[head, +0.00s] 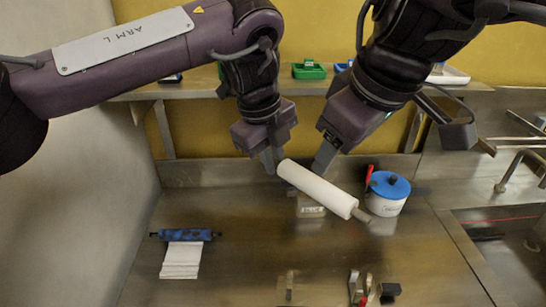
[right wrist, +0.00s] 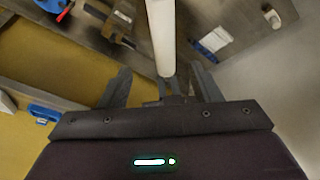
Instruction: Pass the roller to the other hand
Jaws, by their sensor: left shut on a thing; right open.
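A white roller (head: 316,188) with short end handles hangs slanted above the steel bench in the head view. My left gripper (head: 272,160) is shut on its upper left end. My right gripper (head: 322,160) is just right of that end, with its fingers apart. In the right wrist view the white roller (right wrist: 162,35) runs away from between the two spread fingers of my right gripper (right wrist: 163,86). The roller's gripped end is partly hidden.
A white tub with a blue lid (head: 388,193) stands close to the roller's lower end. A labelled block (head: 311,209) sits below the roller. A blue roller with white paper (head: 184,236) lies left. Small clamps (head: 360,288) stand in front. A sink (head: 505,240) is at right.

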